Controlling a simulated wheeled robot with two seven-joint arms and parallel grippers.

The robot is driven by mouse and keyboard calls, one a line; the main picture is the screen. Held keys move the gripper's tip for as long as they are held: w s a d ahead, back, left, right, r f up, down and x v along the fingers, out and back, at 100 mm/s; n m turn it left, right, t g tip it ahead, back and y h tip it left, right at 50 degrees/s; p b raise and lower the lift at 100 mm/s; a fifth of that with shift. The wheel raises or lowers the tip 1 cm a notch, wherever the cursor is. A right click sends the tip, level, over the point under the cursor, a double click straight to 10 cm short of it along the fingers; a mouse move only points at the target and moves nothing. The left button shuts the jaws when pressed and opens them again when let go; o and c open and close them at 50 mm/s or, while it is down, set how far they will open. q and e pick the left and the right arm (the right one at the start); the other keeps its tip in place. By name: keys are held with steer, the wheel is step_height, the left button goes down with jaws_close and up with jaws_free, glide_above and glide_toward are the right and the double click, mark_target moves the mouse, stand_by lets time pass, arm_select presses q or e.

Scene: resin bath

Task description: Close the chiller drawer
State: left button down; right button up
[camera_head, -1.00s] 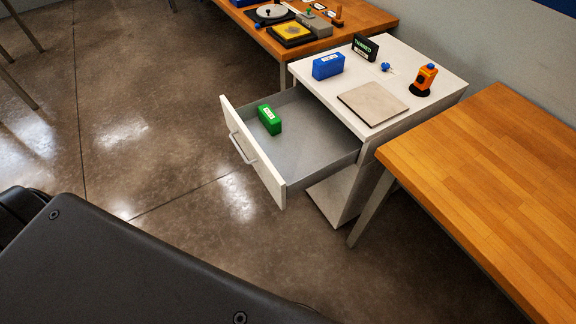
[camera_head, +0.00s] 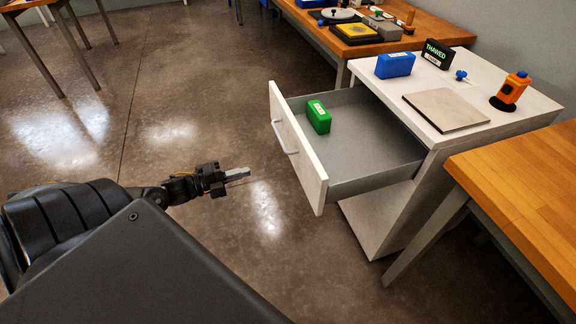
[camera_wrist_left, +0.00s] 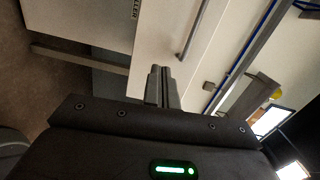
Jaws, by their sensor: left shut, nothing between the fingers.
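The chiller drawer (camera_head: 300,155) is pulled far out of the white cabinet (camera_head: 400,205), with a bar handle (camera_head: 285,137) on its front. A green box (camera_head: 318,117) lies inside it near the front. My left gripper (camera_head: 246,173) is shut and empty, in front of the drawer and apart from it. In the left wrist view the shut fingers (camera_wrist_left: 161,84) point toward a pale front panel with a bar handle (camera_wrist_left: 193,32). My right gripper is not in view.
On the cabinet top are a blue box (camera_head: 395,65), a dark "THAWED" sign (camera_head: 436,53), a flat square plate (camera_head: 446,110) and an orange device (camera_head: 512,88). A wooden table (camera_head: 520,170) stands close at the right. The floor left of the drawer is clear.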

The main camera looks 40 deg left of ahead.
arm_select(q)
steer(key=d+r+m+h, duration=0.1)
steer(key=r, duration=0.1)
glide_toward(297, 159)
steer(key=x, duration=0.5)
steer(key=shift+d+r, duration=0.2)
steer(key=shift+r, duration=0.15)
steer(key=shift+x, duration=0.85)
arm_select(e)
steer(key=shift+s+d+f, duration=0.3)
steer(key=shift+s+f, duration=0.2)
arm_select(q)
steer(key=shift+f, duration=0.1)
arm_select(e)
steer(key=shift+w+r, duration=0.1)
